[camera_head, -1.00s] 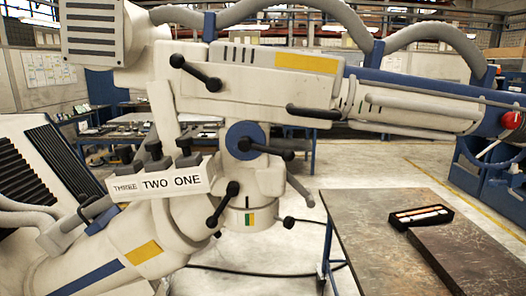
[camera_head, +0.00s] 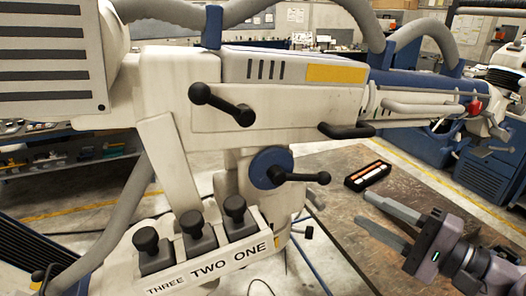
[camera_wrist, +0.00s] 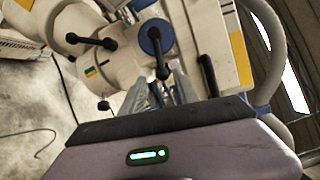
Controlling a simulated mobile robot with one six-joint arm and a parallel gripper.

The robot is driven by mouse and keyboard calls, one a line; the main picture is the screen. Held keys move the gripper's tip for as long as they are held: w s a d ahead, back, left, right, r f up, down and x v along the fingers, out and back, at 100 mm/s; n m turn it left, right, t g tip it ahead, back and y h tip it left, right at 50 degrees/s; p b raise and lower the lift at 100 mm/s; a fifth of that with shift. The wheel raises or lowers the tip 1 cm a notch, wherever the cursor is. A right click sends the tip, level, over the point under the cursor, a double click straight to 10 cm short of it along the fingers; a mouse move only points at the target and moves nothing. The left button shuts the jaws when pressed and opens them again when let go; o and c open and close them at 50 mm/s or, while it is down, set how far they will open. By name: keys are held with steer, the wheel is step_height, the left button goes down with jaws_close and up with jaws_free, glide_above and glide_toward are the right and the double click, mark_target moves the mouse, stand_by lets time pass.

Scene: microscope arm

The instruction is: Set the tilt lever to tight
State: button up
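The pale microscope arm (camera_head: 290,95) carries several black levers. One lever (camera_head: 300,177) sticks out to the right, nearly level, from a blue round hub (camera_head: 268,168). A ball-ended lever (camera_head: 222,104) slants down to the right on the upper body. No tilt or tight label is readable, so I cannot tell which is the tilt lever. My gripper (camera_head: 363,210) is at the lower right, empty, its two fingers apart. In the wrist view the hub lever (camera_wrist: 159,58) stands just beyond the fingers, apparently apart from them; another lever (camera_wrist: 90,41) lies to its left.
Black knobs (camera_head: 192,233) stand above the THREE TWO ONE panel (camera_head: 215,266). A black grab handle (camera_head: 346,130) juts from the body. A worktable (camera_head: 335,190) with a small black tray (camera_head: 367,175) lies behind my gripper. Grey hoses (camera_head: 406,33) arch overhead.

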mark_target(313, 180)
steer(key=p+x, duration=0.1)
steer(key=x, duration=1.4)
steer(key=shift+w+d+f+p, duration=0.15)
steer(key=shift+d+p, duration=0.1)
steer(key=shift+p, duration=0.15)
jaws_close()
stand_by(0.4)
